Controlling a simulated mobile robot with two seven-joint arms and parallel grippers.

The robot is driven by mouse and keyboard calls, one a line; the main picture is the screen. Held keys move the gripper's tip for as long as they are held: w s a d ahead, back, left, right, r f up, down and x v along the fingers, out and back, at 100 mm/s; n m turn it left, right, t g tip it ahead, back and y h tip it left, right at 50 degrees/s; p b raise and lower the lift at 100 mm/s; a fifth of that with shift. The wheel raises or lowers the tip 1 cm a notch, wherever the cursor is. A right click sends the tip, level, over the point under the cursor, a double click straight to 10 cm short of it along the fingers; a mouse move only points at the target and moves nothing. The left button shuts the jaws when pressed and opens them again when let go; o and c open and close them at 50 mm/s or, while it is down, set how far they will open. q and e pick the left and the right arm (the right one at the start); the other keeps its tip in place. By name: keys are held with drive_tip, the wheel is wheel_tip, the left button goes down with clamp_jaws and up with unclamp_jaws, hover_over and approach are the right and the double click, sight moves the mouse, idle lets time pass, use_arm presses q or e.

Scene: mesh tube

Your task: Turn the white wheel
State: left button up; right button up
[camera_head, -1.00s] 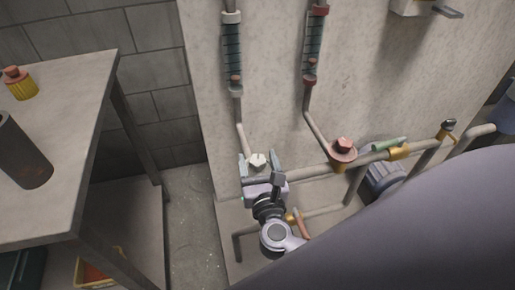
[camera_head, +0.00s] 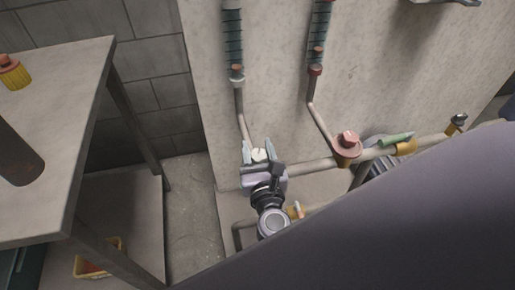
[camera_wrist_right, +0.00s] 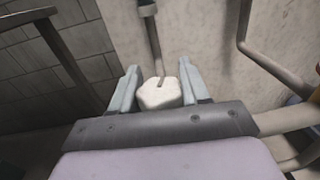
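The white wheel (camera_head: 259,155) is a small faceted knob at the lower end of the left pipe. In the right wrist view the white wheel (camera_wrist_right: 160,93) sits between the two fingers, with a notch on its top edge. My right gripper (camera_head: 261,158) is open around it, one finger on each side. In the wrist view small gaps seem to show between the wheel and the fingers of the right gripper (camera_wrist_right: 158,88), so I cannot tell that it grips. My left gripper is not in view.
A red wheel (camera_head: 347,142) sits on the pipe to the right. A horizontal pipe (camera_head: 305,167) with a green-handled valve (camera_head: 396,139) runs along the wall. A table (camera_head: 62,115) with a yellow-and-red bottle (camera_head: 14,73) and a dark cylinder (camera_head: 17,155) stands at the left.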

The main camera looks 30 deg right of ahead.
drive_tip(key=shift+n+y, duration=0.3)
drive_tip(key=shift+y, duration=0.1)
